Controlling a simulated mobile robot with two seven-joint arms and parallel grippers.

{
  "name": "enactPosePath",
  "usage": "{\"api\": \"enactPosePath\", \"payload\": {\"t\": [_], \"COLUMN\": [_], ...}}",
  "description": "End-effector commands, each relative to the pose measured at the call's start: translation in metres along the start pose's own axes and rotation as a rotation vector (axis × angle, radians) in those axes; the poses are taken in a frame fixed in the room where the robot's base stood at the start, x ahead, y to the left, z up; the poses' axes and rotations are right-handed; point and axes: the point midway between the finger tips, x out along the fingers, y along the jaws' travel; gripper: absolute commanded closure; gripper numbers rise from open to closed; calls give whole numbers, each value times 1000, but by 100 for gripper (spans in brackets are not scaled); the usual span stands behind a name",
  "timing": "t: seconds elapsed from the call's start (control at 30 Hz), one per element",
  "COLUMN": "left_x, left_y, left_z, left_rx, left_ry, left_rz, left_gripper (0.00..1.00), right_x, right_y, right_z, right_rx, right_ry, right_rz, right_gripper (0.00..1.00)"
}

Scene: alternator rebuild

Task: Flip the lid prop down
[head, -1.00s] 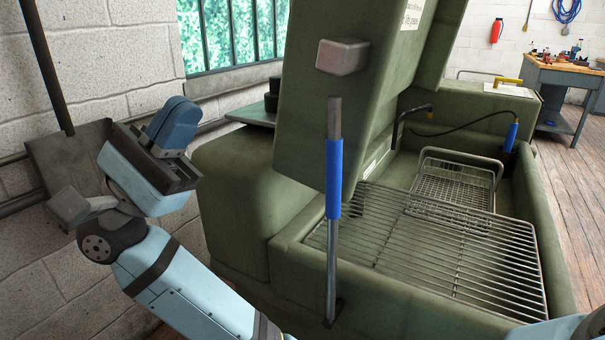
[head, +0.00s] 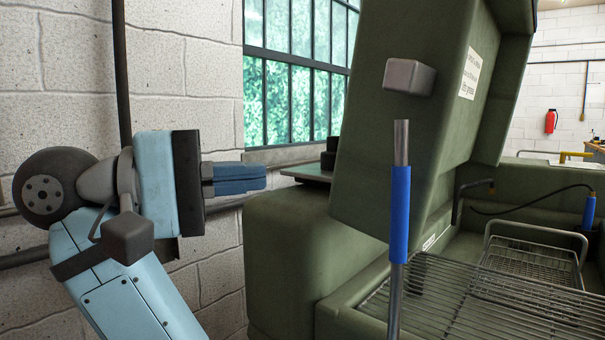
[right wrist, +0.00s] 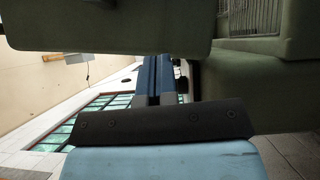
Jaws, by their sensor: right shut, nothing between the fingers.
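The lid prop (head: 399,215) is a grey metal bar with a blue sleeve. It stands upright in front of the green washer, and its lower end is out of the head view. The green lid (head: 385,150) is raised and tilted, with a grey block (head: 409,77) on its side just above the prop's top. My right gripper (head: 262,177) is shut and empty, left of the prop and lid and apart from them, fingers pointing right. In the right wrist view its blue fingers (right wrist: 158,72) are together below a green panel; I cannot make out the prop there. My left gripper is not in view.
The washer tank (head: 290,260) holds a wire rack (head: 450,300) and a wire basket (head: 530,258). A brick wall (head: 70,100) and a barred window (head: 300,80) are behind my right gripper. Open space lies between the gripper and the prop.

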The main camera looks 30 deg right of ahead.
Motion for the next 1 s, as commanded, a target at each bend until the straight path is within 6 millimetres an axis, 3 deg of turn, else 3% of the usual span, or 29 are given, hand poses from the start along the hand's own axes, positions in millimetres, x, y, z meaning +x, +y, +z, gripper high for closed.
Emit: {"api": "enactPosePath", "payload": {"t": [0.43,0.5,0.73,1.0], "left_x": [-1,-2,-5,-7], "left_y": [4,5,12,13], "left_z": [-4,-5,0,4], "left_rx": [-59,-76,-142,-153], "left_ry": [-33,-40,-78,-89], "left_rz": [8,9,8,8], "left_gripper": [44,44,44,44], "right_x": [90,99,116,118], "right_y": [1,2,1,0], "right_z": [0,8,26,29], "right_rx": [0,2,0,-2], "right_ry": [-4,-1,-1,-1], "right_rz": [1,0,0,1], "right_gripper": [100,100,100,100]}}
